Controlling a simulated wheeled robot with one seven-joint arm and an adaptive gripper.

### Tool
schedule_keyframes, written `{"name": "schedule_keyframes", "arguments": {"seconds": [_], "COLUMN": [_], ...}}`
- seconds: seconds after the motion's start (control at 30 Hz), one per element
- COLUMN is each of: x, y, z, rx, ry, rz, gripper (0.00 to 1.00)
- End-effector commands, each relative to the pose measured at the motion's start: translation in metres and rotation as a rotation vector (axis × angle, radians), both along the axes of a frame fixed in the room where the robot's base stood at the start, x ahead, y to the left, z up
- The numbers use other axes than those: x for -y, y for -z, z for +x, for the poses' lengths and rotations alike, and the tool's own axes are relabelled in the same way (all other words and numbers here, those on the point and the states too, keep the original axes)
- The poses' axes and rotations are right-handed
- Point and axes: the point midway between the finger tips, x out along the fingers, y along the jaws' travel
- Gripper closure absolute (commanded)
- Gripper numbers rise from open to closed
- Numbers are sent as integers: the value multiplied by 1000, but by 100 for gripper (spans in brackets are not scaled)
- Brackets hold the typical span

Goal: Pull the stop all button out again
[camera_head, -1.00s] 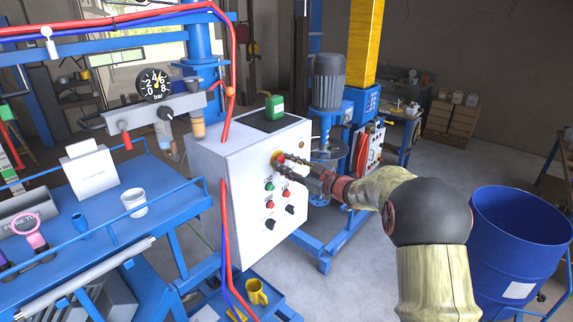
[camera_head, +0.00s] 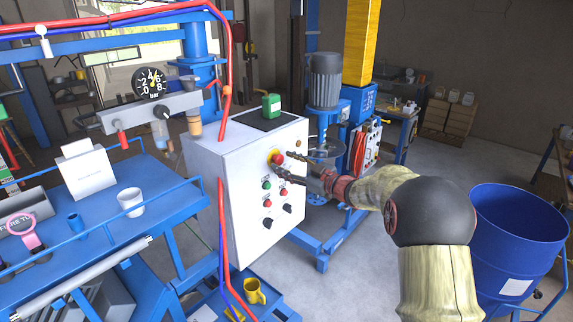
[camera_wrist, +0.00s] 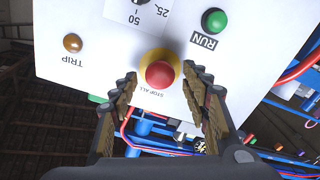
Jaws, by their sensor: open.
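The stop all button is a red mushroom head (camera_wrist: 160,74) on a yellow ring, with the words STOP ALL beside it in the wrist view. In the head view the red button (camera_head: 278,159) is at the upper part of the white control box (camera_head: 212,170). My gripper (camera_wrist: 158,98) is open, with one finger on each side of the button in the wrist view and nothing held. In the head view my gripper (camera_head: 282,163) is just right of the button. I cannot tell whether a finger touches it, or how far the button is pressed in.
A green RUN button (camera_wrist: 214,20), an amber TRIP lamp (camera_wrist: 72,43) and a black knob (camera_wrist: 140,3) are near the button. More buttons and knobs sit lower on the box. A red hose (camera_head: 221,215) runs down its left edge. A blue drum (camera_head: 515,240) stands at right.

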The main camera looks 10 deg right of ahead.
Motion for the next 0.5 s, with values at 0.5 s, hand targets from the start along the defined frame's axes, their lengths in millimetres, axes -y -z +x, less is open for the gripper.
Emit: {"name": "schedule_keyframes", "arguments": {"seconds": [0.5], "x": [19], "y": [-1], "z": [-24], "rx": [1], "ry": [4], "rz": [1], "gripper": [52]}}
